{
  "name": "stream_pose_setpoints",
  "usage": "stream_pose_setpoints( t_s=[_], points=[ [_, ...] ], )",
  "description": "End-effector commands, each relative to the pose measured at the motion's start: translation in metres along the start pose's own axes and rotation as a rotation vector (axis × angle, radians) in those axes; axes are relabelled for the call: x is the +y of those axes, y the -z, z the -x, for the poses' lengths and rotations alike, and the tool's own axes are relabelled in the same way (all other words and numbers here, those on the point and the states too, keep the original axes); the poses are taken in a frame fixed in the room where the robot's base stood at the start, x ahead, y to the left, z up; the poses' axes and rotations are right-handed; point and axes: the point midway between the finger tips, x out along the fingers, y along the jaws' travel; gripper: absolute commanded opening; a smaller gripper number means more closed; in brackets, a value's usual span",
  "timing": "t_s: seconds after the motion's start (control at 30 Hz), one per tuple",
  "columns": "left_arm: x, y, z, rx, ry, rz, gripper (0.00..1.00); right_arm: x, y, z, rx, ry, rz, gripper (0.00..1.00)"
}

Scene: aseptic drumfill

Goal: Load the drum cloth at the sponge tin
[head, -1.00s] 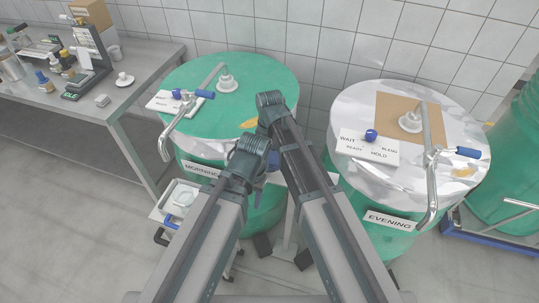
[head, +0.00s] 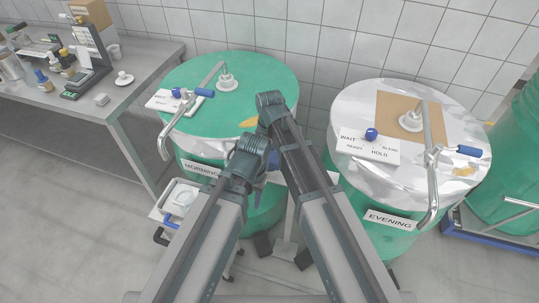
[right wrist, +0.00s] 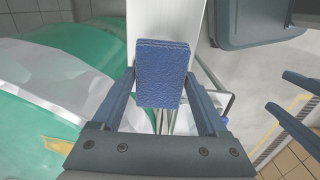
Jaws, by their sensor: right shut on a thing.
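In the right wrist view my right gripper (right wrist: 161,76) is shut on a blue, rough-textured rectangular pad (right wrist: 163,88), which looks like the drum cloth. The pad sits between the two fingertips, in front of a white upright panel (right wrist: 150,12). Two parted finger-like parts at the right edge look like my left gripper (right wrist: 289,102), open and empty. In the head view my arms cover most of both grippers, and a bit of blue shows between them. I cannot make out a sponge tin with certainty.
A green-topped drum (head: 265,75) marked MORNING stands left and a silver-topped drum (head: 350,105) marked EVENING right. Each lid carries a bent metal pipe and a dial plate. A grey bench (head: 150,62) with lab items is at far left. A small white trolley (head: 163,202) stands below the left drum.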

Motion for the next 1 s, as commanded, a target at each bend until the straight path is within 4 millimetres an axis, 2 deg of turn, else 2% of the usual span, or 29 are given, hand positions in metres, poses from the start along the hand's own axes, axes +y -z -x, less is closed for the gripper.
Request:
stream_pose_setpoints(
  t_s=[1.0],
  points=[
    [0.0008, 0.0005, -0.0081, 0.0, 0.0, 0.0, 0.5, 0.0, 0.0, -0.0081, 0.0, 0.0, 0.0, 0.32]
  ],
)
